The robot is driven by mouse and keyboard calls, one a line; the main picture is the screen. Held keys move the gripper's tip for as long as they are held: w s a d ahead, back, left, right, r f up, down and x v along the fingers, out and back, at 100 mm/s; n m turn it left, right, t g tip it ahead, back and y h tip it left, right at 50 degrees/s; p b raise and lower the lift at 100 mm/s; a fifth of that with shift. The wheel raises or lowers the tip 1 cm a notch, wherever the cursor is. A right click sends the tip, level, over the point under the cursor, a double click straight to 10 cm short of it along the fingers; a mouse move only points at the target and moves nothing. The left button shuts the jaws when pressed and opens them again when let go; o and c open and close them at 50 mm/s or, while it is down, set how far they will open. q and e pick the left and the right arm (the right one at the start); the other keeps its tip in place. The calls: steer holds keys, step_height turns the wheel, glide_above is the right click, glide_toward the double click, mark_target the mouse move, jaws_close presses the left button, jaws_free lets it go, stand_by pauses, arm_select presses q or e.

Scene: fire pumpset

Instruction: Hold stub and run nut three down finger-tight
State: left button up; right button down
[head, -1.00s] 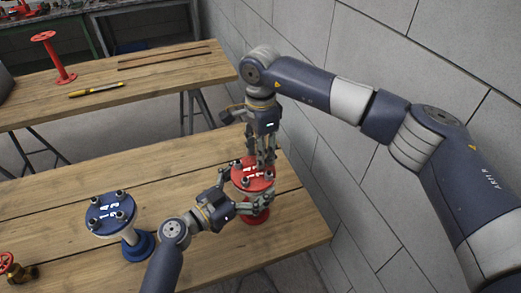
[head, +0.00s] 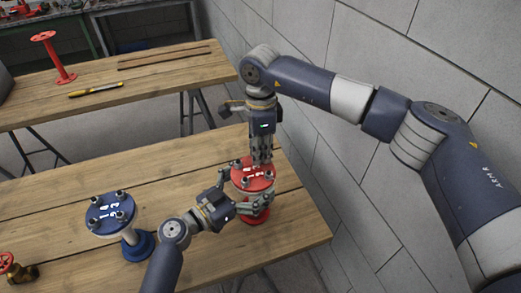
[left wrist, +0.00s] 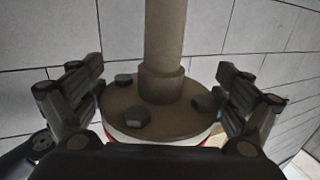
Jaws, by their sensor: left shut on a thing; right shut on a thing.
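The red stub (head: 240,179) stands upright near the bench's right edge, with white numbers on its top flange. My left gripper (head: 257,203) is shut on the red stub from the side, just under that flange. In the left wrist view its fingers (left wrist: 160,108) flank the flange (left wrist: 165,121), with hex bolt heads (left wrist: 135,117) and the pipe (left wrist: 166,40) in view. My right gripper (head: 262,163) points straight down onto the flange, its fingers close together and shut on a nut, which they hide. Other nuts on the flange are partly hidden.
A blue stub (head: 103,217) with several nuts stands left of my left arm. The grey block wall (head: 370,200) is close on the right.

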steer(key=m, duration=1.3)
steer(key=shift+m, duration=0.4)
steer(key=m, duration=1.1)
steer(key=shift+w, duration=0.1)
steer(key=c, duration=1.5)
jaws_free()
steer(key=shift+c, duration=0.2)
step_height(320, 180, up, 12)
